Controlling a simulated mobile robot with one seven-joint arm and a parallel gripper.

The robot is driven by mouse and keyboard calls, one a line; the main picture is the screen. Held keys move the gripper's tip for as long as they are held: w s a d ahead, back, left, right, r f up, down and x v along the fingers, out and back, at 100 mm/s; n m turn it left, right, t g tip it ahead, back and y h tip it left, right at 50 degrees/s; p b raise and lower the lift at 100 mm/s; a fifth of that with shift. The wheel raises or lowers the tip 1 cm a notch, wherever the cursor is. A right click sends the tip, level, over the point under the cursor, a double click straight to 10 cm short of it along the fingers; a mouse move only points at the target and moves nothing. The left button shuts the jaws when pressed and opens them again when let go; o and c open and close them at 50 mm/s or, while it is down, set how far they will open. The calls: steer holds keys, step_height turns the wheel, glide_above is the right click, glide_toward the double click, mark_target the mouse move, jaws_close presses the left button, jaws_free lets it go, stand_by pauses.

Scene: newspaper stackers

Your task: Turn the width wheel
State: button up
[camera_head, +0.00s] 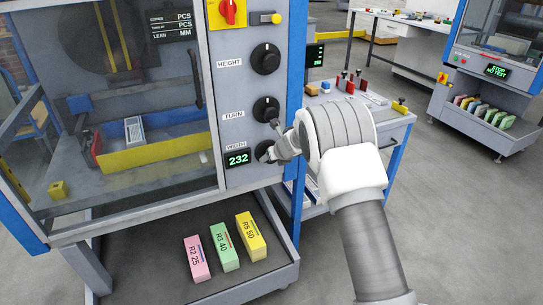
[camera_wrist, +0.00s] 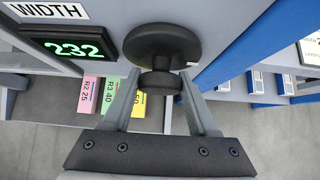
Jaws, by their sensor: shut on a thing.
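The width wheel (camera_wrist: 161,45) is a black round knob with a smaller hub on the machine's grey front panel, beside the WIDTH label (camera_wrist: 47,11). The green width display (camera_wrist: 75,49) reads 232, and the same display (camera_head: 237,159) shows in the head view. My gripper (camera_wrist: 161,84) is shut on the wheel's hub, one finger on each side. In the head view my gripper (camera_head: 272,152) reaches the panel from the right, and the width wheel (camera_head: 264,149) is partly hidden behind the fingers.
The TURN knob (camera_head: 266,108) and HEIGHT knob (camera_head: 266,58) sit above on the same panel. Pink (camera_head: 197,259), green (camera_head: 224,247) and yellow (camera_head: 251,236) blocks lie on the lower shelf. A tool table (camera_head: 397,120) stands close behind my arm. Open floor lies to the right.

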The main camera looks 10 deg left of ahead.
steer(key=shift+d+r+m+g+y+p, duration=0.1)
steer(key=shift+m+g+y+p, duration=0.45)
steer(key=shift+y+p, duration=0.45)
steer(key=shift+f+m+g+y+p, duration=0.25)
steer(key=shift+m+g+y, duration=0.3)
steer(key=shift+y, duration=0.45)
steer(key=m+y+b, duration=0.1)
steer(key=m+y, duration=0.1)
steer(key=y, duration=0.1)
steer(key=shift+f+g+b, duration=0.15)
steer(key=shift+g+b, duration=0.15)
steer(key=shift+g, duration=0.1)
steer(key=m+y+b, duration=0.1)
steer(key=y+b, duration=0.1)
steer(key=shift+f+m+b, duration=0.15)
steer(key=shift+m+b, duration=0.15)
steer(key=m+y+b, duration=0.2)
steer(key=y+b, duration=0.1)
steer(key=b, duration=0.1)
steer(key=m+y+b, duration=0.2)
steer(key=m+b, duration=0.1)
steer(key=b, duration=0.1)
steer(key=shift+y, duration=0.3)
steer(key=shift+r+m+t+y+b, duration=0.35)
steer(key=shift+m+b, duration=0.25)
steer(key=shift+b, duration=0.3)
steer(key=shift+t, duration=0.25)
steer(key=shift+a, duration=0.2)
